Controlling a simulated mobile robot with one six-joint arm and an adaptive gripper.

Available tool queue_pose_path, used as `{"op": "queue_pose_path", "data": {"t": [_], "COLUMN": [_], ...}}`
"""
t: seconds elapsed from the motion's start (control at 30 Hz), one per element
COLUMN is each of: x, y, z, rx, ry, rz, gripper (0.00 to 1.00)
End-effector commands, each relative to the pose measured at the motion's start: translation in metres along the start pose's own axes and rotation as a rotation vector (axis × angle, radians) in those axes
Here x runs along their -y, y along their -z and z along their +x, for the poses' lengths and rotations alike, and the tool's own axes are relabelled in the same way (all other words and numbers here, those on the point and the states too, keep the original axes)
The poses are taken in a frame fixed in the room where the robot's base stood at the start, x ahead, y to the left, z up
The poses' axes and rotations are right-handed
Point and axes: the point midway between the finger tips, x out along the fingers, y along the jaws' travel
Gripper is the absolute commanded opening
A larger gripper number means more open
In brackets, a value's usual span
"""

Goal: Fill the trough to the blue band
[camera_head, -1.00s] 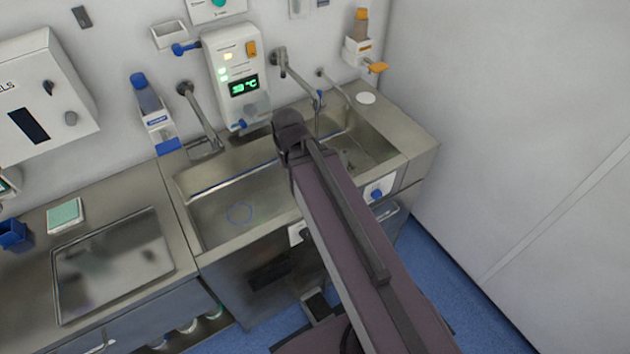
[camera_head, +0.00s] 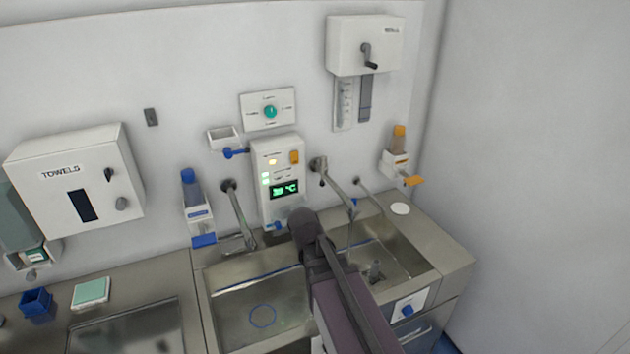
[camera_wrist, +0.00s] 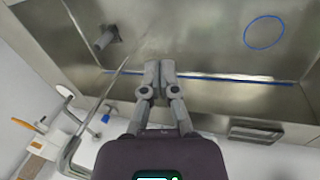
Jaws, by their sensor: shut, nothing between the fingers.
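The trough is a steel sink set in the counter. Its left basin (camera_head: 235,310) has a blue band (camera_head: 255,278) along the back wall and a blue ring (camera_head: 262,316) on the floor. In the wrist view the band (camera_wrist: 225,79) and ring (camera_wrist: 264,33) show again. I cannot tell whether water stands in the basin. A left tap (camera_head: 240,215) and a right tap (camera_head: 335,185) hang from the wall. My gripper (camera_wrist: 160,68) is shut and empty, seen against the trough near the band. In the head view my arm hides the gripper and part of the sink.
A control panel (camera_head: 278,180) with a lit green temperature display is between the taps. The right basin holds an upright grey post (camera_head: 375,271). Blue-topped (camera_head: 196,205) and orange-topped (camera_head: 398,160) dispensers flank the taps. A towel box (camera_head: 75,180) hangs at left.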

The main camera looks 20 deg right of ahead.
Motion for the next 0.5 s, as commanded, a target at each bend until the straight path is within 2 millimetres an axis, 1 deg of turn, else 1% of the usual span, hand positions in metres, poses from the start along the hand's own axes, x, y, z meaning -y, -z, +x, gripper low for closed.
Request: {"op": "queue_pose_path", "data": {"t": [0.03,0.17,0.27,0.37,0.5], "x": [-0.001,-0.008,-0.011,-0.012,-0.008], "y": [0.015,0.043,0.066,0.089,0.121], "z": [-0.005,-0.017,-0.031,-0.048,-0.076], "rx": [-0.011,-0.049,-0.083,-0.121,-0.185], "ry": [-0.055,-0.217,-0.341,-0.463,-0.632], "rz": [-0.014,-0.043,-0.067,-0.09,-0.121], "gripper": [0.0,0.0,0.0,0.0,0.0]}}
